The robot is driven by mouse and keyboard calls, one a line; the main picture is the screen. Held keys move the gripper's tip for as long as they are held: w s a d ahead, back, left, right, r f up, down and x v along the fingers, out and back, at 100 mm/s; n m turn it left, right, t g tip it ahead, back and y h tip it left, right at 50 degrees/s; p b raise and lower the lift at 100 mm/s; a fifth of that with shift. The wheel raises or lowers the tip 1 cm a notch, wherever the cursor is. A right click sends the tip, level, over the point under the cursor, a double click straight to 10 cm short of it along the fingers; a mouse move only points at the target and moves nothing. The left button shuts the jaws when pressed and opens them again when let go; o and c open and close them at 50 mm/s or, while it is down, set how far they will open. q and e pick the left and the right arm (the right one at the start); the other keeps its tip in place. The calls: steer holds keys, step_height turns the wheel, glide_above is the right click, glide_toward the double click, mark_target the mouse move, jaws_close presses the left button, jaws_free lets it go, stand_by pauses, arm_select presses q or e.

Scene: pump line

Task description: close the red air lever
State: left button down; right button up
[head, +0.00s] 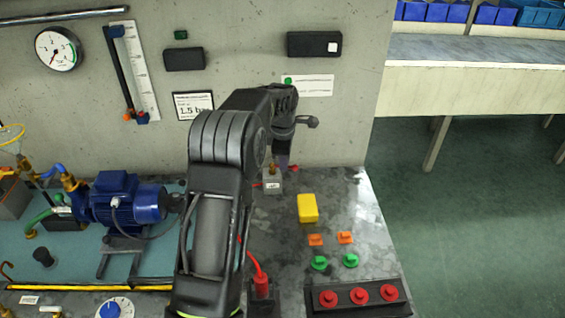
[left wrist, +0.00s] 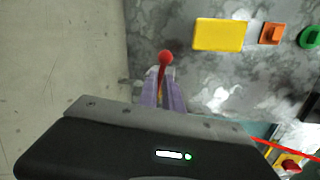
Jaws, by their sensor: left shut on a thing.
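The red air lever (head: 294,168) is on a small grey valve block (head: 272,185) with a brass fitting, at the back of the metal bench top by the wall. My left gripper (head: 284,161) reaches down there from above, and my arm hides part of the area. In the left wrist view the lever's round red knob (left wrist: 166,57) sticks out past the purple fingertips of the left gripper (left wrist: 163,80), with its stem between them. The fingers are shut on the lever. The exact angle of the lever is hard to tell. My right gripper is in neither view.
A yellow block (head: 307,208), orange and green pieces and a black strip with red knobs (head: 358,295) lie to the right and front. A red plug (head: 260,283) stands in front. A blue pump (head: 125,202) is left. The concrete wall (head: 335,120) is close behind.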

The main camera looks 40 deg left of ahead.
arm_select(q)
steer(key=shift+w+a+n, duration=0.15)
steer(key=shift+w+n, duration=0.25)
steer(key=shift+n, duration=0.8)
steer(key=c, duration=1.5)
jaws_free()
steer(key=shift+s+d+r+b, duration=0.15)
steer(key=shift+s+r, duration=0.05)
steer(key=shift+r, duration=1.05)
steer(key=shift+s+d+r+b, duration=0.15)
steer(key=shift+r+b, duration=0.05)
steer(key=shift+r, duration=1.1)
steer(key=shift+s+d+r+b, duration=0.15)
steer(key=shift+s+r, duration=0.05)
steer(key=shift+r, duration=1.05)
